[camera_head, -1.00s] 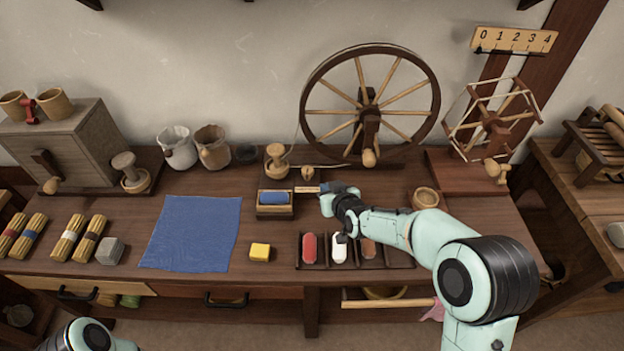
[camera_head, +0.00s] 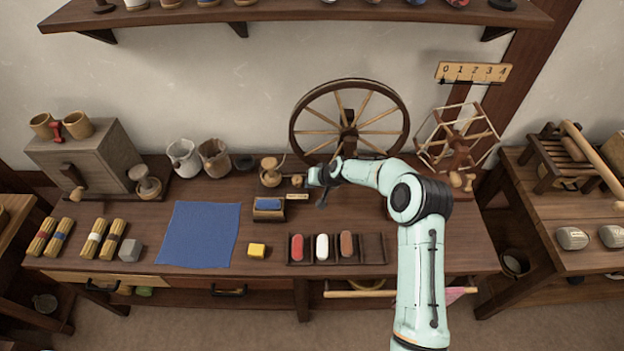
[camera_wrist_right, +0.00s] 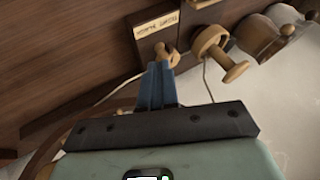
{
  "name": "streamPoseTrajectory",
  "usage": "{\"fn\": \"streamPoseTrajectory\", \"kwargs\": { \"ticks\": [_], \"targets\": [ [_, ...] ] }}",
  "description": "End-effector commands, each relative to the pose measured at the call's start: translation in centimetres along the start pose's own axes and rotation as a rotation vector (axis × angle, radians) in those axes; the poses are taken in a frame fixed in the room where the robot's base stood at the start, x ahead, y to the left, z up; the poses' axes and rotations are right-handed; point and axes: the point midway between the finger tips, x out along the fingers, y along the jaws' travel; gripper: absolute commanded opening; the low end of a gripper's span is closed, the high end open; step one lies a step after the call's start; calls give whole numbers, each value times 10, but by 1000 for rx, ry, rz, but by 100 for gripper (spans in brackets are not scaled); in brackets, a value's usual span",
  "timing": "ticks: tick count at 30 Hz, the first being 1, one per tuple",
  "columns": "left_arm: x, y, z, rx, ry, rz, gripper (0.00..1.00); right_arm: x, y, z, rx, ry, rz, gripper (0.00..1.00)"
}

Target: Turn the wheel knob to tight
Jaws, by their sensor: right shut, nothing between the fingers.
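The small wooden wheel knob (camera_head: 297,181) stands on the workbench near the foot of the spinning wheel (camera_head: 349,130), behind a pale label plate (camera_head: 297,196). My right gripper (camera_head: 312,178) is just to the right of the knob, with its fingers shut and empty. In the wrist view the blue fingers (camera_wrist_right: 160,68) point at the knob (camera_wrist_right: 165,54), which lies just past their tips. I cannot tell whether they touch it. The label plate (camera_wrist_right: 157,25) shows too, but its writing is too small to read, and the knob's setting is unclear. My left gripper is out of view.
A wooden spool-topped post (camera_head: 270,172) stands close left of the knob. A small box with a blue block (camera_head: 268,204) lies in front. A skein winder (camera_head: 457,140) is at the right, and a blue cloth (camera_head: 199,234) lies on the left.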

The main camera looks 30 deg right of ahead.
Motion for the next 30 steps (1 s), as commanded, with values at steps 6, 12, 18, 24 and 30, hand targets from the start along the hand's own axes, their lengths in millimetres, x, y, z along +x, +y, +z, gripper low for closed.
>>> {"fn": "streamPoseTrajectory", "kwargs": {
  "ticks": [6, 12, 18, 24, 30],
  "targets": [
    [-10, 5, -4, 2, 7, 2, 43, 35, -2, -1, -1, 1, -1, 0],
    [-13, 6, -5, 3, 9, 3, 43, 50, -1, -1, -2, 2, 0, 0],
    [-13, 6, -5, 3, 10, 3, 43, 53, -1, 0, -2, 2, 0, 0],
    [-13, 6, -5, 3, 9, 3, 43, 53, -1, 0, -2, 2, 1, 0],
    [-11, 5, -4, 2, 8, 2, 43, 53, -3, 0, 20, 15, 14, 0]
  ]
}}
